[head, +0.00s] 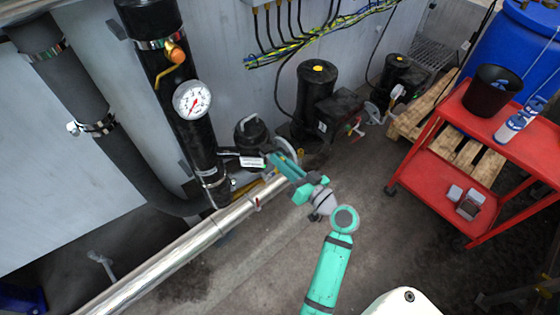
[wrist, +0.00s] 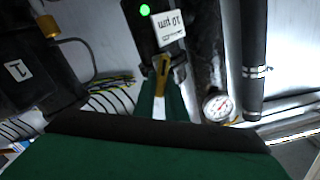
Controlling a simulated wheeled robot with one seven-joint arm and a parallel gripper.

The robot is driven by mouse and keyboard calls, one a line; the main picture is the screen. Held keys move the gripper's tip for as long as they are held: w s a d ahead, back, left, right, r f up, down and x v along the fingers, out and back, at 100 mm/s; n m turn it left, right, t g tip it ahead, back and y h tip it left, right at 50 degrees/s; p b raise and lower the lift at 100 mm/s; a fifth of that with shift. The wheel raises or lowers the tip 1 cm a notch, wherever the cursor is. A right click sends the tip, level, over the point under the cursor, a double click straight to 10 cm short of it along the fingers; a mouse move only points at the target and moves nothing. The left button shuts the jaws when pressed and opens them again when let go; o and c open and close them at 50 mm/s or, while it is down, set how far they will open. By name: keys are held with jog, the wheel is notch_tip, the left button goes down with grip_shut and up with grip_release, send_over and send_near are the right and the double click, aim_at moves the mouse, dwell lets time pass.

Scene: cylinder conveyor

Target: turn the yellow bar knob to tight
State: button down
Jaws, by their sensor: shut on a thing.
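The yellow bar knob (wrist: 162,74) shows in the wrist view below a black housing (wrist: 138,28) that has a white label and a lit green spot. My gripper (wrist: 160,92) has its green fingers closed on the knob, which lies between their tips. In the head view my gripper (head: 276,162) reaches to the black filter-like unit (head: 250,130) beside a white tag (head: 252,162). The knob cannot be made out there. The marks that would show tight or loose are not readable.
A pressure gauge (head: 193,99) and a yellow lever (head: 165,76) sit on the black vertical pipe (head: 155,25) at left. A bright metal pipe (head: 160,258) runs below my gripper. A red cart (head: 480,120) stands at right. Floor between is clear.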

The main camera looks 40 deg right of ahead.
jog(key=m, duration=0.3)
jog(key=shift+d+f+m, duration=0.2)
jog(key=shift+f+m, duration=0.05)
jog(key=shift+m, duration=0.15)
jog(key=m, duration=0.3)
jog(key=shift+d+f+m, duration=0.1)
jog(key=shift+f+m, duration=0.15)
jog(key=shift+m, duration=0.05)
jog(key=shift+a+f+m, duration=0.2)
jog(key=shift+f+m, duration=0.15)
jog(key=shift+m, duration=3.3)
jog(key=shift+a+f+m, duration=0.15)
jog(key=shift+f+m, duration=0.2)
jog(key=shift+m, duration=3.35)
jog(key=shift+a+f+m, duration=0.2)
jog(key=shift+f+m, duration=0.15)
jog(key=shift+m, duration=3.3)
jog(key=c, duration=1.8)
grip_release()
